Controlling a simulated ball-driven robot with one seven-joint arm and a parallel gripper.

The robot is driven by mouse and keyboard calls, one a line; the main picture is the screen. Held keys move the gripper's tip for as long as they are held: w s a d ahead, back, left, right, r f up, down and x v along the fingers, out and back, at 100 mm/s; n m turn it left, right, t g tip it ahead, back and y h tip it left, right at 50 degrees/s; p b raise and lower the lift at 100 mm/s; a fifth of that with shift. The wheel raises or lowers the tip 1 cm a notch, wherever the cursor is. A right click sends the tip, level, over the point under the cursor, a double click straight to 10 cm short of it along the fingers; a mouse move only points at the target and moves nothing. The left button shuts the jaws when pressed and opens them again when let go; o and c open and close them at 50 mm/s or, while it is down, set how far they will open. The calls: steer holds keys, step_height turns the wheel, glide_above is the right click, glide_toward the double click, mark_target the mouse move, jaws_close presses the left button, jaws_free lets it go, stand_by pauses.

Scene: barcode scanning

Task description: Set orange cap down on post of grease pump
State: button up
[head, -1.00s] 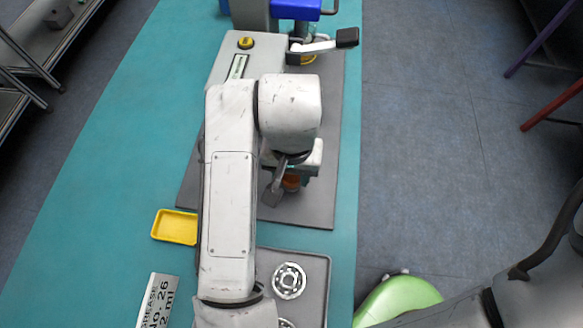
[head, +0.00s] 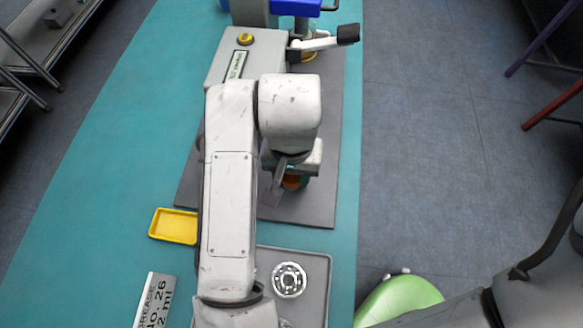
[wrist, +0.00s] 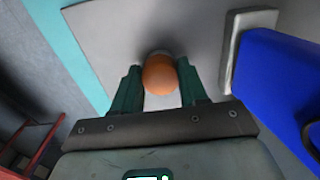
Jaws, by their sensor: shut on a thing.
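The orange cap (head: 291,183) shows under my wrist in the head view, above the grey base plate, partly covered by my gripper (head: 287,176). In the wrist view the round orange cap (wrist: 159,76) sits between the two dark green fingers of my gripper (wrist: 158,68), which are shut on it. A grey machine (head: 226,62), which looks like the grease pump, stands on the plate beyond my arm, with a yellow button and a black-tipped lever. I cannot make out the post; a pale edge shows just beyond the cap in the wrist view.
A blue part (head: 297,8) stands at the far end; a large blue block (wrist: 275,80) is close on the right in the wrist view. A label plate (head: 155,300) is at lower left.

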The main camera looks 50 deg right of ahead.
steer(key=shift+f+b, duration=0.3)
steer(key=shift+f, duration=0.05)
steer(key=o, duration=1.1)
steer(key=shift+o, duration=0.2)
steer(key=o, duration=0.3)
steer(key=shift+r, duration=0.1)
steer(key=shift+r+p, duration=2.95)
steer(key=shift+r, duration=0.75)
